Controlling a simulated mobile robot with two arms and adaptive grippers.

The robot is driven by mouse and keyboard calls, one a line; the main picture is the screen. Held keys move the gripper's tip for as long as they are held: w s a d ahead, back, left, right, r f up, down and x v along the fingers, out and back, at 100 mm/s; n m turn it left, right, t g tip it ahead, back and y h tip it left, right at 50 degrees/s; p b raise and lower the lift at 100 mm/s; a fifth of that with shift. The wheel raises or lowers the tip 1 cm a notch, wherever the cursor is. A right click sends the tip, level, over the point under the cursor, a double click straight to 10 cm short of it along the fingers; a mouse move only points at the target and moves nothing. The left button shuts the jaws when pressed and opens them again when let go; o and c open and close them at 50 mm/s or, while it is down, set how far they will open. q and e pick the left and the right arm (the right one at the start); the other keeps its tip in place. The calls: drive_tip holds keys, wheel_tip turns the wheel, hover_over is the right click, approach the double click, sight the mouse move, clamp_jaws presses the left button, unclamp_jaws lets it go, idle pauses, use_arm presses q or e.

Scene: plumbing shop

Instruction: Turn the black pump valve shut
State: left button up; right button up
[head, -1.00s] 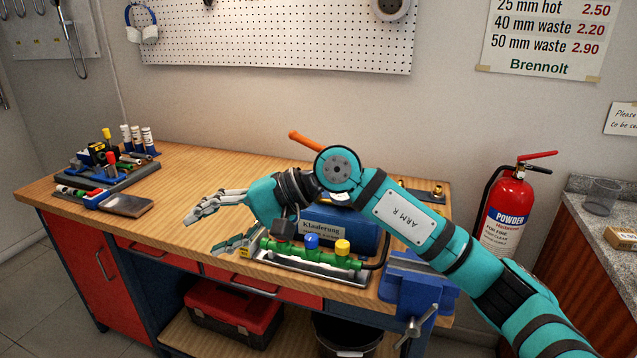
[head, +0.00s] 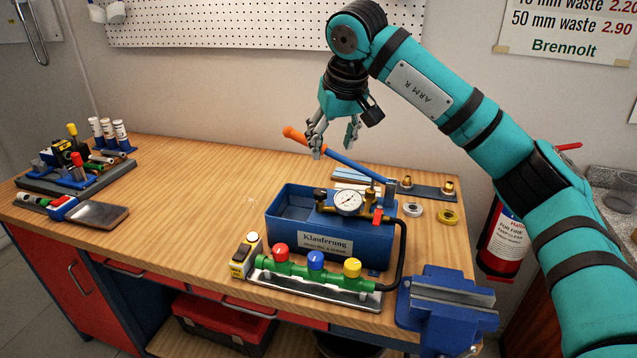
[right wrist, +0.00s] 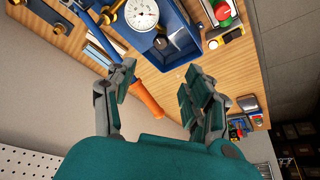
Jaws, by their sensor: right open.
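The blue test pump (head: 280,228) stands on the bench with a round white gauge (head: 348,203) on top. A small black knob (head: 320,196) sits left of the gauge and a red one (head: 377,215) to its right. The black knob (right wrist: 160,42) also shows in the right wrist view, beside the gauge. The pump lever has an orange grip (head: 293,135). My right gripper (head: 334,151) is open and empty, pointing down above and behind the pump near the lever. It touches no knob. My left gripper is not in view.
A green manifold (head: 290,271) with red, blue and yellow knobs lies in front of the pump. A blue vise (head: 450,298) is at the front right. The bench middle-left is clear.

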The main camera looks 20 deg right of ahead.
sight(320, 191)
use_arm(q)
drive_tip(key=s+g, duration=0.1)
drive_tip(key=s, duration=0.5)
use_arm(e)
drive_tip(key=p+x, duration=0.1)
drive_tip(key=x, duration=1.1)
drive_tip(key=shift+a+f+p, duration=0.1)
drive_tip(key=shift+f+p, duration=0.25)
drive_tip(key=shift+p, duration=0.05)
drive_tip(key=shift+x, duration=1.05)
drive_tip(key=shift+w+f, duration=0.2)
drive_tip(key=shift+f, duration=0.1)
clamp_jaws()
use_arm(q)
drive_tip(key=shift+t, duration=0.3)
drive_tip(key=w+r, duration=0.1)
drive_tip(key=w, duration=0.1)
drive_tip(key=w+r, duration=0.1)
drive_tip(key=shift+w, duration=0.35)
